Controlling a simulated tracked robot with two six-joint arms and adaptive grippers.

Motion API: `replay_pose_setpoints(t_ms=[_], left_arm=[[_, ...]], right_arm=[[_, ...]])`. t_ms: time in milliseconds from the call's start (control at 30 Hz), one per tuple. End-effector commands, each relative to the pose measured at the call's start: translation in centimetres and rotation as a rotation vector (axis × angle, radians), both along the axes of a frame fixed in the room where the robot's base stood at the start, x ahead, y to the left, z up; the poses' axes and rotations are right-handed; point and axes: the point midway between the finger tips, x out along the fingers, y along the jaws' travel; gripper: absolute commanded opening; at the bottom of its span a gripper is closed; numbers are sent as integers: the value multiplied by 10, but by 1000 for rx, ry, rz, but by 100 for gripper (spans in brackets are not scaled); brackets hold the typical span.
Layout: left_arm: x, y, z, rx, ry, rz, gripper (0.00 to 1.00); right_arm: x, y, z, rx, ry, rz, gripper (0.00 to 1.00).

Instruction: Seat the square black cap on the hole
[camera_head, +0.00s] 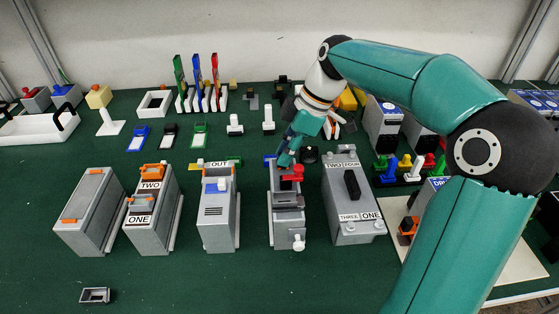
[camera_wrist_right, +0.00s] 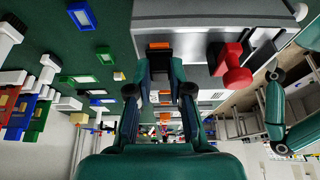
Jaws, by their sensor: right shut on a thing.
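My right gripper (camera_head: 284,160) reaches down from the right arm to the top back of the middle grey unit (camera_head: 288,228). In the right wrist view my right gripper (camera_wrist_right: 164,82) has its two fingers close together, shut on a small dark piece that looks like the square black cap (camera_wrist_right: 159,57). The fingers hide most of it. The grey unit (camera_wrist_right: 200,47) shows just beyond the fingertips, with an orange part near them. I cannot make out the hole or whether the cap touches the unit. My left gripper is not seen in the head view.
A red knob (camera_head: 292,174) sits close to the right gripper, on the middle unit. A small grey frame (camera_head: 95,296) lies at the front left.

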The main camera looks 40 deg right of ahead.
Motion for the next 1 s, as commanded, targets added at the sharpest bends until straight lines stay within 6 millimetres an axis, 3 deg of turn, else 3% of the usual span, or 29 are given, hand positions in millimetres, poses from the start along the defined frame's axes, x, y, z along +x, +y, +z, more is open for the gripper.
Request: replay_pose_setpoints(t_ms=[333,367,500,733,900,1000], left_arm=[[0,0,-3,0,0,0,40],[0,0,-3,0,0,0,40],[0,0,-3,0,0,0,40],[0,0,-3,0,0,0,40],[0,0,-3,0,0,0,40],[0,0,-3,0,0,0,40]], right_arm=[[0,0,-4,0,0,0,5],[0,0,-4,0,0,1,23],[0,0,-4,0,0,1,46],[0,1,-4,0,0,1,49],[0,1,-4,0,0,1,77],[0,1,-4,0,0,1,78]])
